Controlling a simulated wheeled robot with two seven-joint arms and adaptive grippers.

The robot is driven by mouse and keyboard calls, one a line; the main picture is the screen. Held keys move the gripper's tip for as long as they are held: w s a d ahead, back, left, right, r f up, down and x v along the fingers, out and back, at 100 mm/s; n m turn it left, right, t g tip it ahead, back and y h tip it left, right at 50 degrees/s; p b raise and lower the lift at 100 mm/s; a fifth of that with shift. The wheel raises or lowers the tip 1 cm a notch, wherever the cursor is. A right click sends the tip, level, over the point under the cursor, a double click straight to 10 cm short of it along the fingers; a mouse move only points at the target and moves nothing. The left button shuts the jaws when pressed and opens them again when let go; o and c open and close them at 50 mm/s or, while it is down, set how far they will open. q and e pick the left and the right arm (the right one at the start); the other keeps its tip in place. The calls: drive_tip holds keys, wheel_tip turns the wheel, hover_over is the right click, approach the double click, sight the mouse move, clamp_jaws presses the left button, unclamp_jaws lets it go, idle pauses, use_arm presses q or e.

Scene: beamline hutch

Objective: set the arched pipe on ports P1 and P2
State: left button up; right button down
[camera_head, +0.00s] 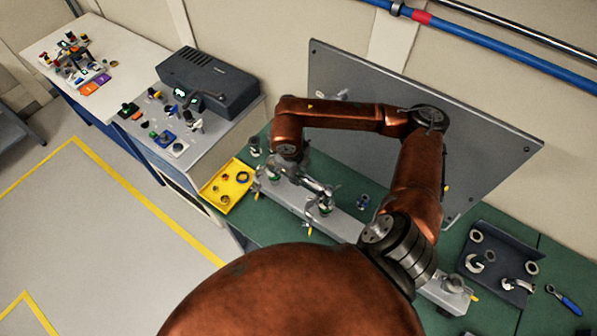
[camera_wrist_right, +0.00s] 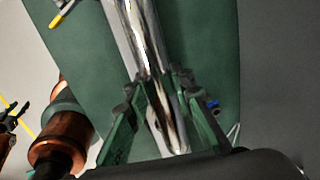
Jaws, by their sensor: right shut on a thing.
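The arched pipe is a shiny metal tube. In the wrist view the pipe (camera_wrist_right: 147,45) runs from the top edge down between the green fingers of my right gripper (camera_wrist_right: 160,100), which is shut on it. In the head view my right gripper (camera_head: 303,178) is small and partly hidden by the arm, above the left part of a long grey rail (camera_head: 345,224) with fittings on it. I cannot read which fittings are P1 and P2, nor tell whether the pipe touches them. At the wrist view's left edge, green fingers (camera_wrist_right: 14,117) look like my left gripper; their opening is unclear.
A yellow tray (camera_head: 228,184) with rings stands left of the rail. A dark tray (camera_head: 500,262) with metal parts and a blue-handled tool (camera_head: 566,300) lie at the right. A large grey panel (camera_head: 490,150) stands behind the rail. A second bench with a dark box (camera_head: 208,82) is at the left.

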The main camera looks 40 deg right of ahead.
drive_tip(key=shift+f+b, duration=0.5)
drive_tip(key=shift+f, duration=0.15)
idle(0.8)
drive_tip(key=shift+f+b, duration=0.15)
drive_tip(key=shift+b, duration=0.35)
idle(1.4)
drive_tip(key=c, duration=1.6)
unclamp_jaws()
wheel_tip(320, 180, up, 12)
drive_tip(key=a, duration=0.2)
drive_tip(key=shift+s, duration=0.35)
drive_tip(key=shift+a+f, duration=0.1)
drive_tip(key=shift+a, duration=0.05)
